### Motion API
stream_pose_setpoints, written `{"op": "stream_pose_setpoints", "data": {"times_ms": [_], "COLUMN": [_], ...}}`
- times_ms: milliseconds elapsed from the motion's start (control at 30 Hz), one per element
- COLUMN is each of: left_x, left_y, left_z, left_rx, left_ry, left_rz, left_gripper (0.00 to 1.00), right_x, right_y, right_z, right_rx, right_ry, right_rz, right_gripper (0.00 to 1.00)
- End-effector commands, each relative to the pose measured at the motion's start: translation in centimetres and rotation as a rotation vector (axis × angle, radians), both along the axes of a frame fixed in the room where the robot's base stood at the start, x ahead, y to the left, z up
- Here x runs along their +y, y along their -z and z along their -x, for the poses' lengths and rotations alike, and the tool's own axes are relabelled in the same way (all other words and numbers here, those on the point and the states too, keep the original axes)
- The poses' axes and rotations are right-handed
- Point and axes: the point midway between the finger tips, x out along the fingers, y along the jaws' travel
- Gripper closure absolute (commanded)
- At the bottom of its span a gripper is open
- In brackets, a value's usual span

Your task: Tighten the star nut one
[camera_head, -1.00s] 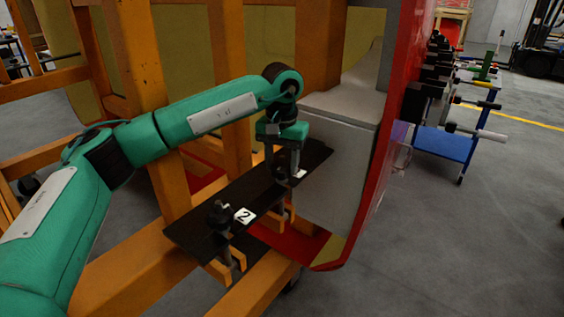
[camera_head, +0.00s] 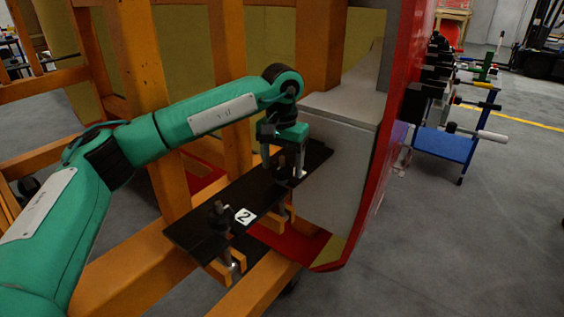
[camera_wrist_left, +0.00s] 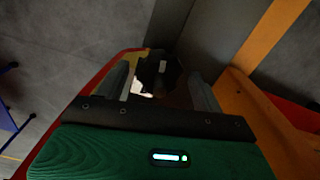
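The dark star nut one (camera_head: 282,163) stands at the far end of a black plate (camera_head: 262,186), with a partly hidden white label beside it. My left gripper (camera_head: 283,162) points down over it, one finger on each side. In the left wrist view the dark nut (camera_wrist_left: 160,70) shows between the two spread fingers (camera_wrist_left: 160,85), with gaps on both sides, so the gripper looks open and not clamped. The nut's lower part is hidden. A second dark nut (camera_head: 219,212) stands at the near end, beside a white label marked 2 (camera_head: 244,216). My right gripper is not in view.
Orange beams (camera_head: 140,60) stand behind and below the plate. A grey panel (camera_head: 338,165) with a red edge (camera_head: 385,150) stands close to the right of my gripper. A blue cart (camera_head: 445,143) with tools stands farther right, with open floor around it.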

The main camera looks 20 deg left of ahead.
Motion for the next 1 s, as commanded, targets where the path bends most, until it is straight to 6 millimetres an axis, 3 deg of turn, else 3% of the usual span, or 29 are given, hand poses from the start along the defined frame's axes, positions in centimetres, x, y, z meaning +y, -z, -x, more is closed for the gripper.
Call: {"op": "stream_pose_setpoints", "data": {"times_ms": [267, 700, 1000], "left_x": [0.0, -0.1, 0.0], "left_y": [-0.9, -10.2, -13.6], "left_z": [-0.1, -0.1, 0.0], "left_rx": [-0.003, -0.004, 0.0], "left_ry": [0.0, 0.0, 0.0], "left_rz": [0.002, 0.002, 0.0], "left_gripper": [0.32, 0.32, 0.32], "right_x": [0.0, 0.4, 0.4], "right_y": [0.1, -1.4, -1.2], "right_z": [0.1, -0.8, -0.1], "right_rx": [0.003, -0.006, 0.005], "right_ry": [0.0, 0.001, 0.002], "right_rz": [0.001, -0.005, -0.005], "right_gripper": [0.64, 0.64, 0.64]}}
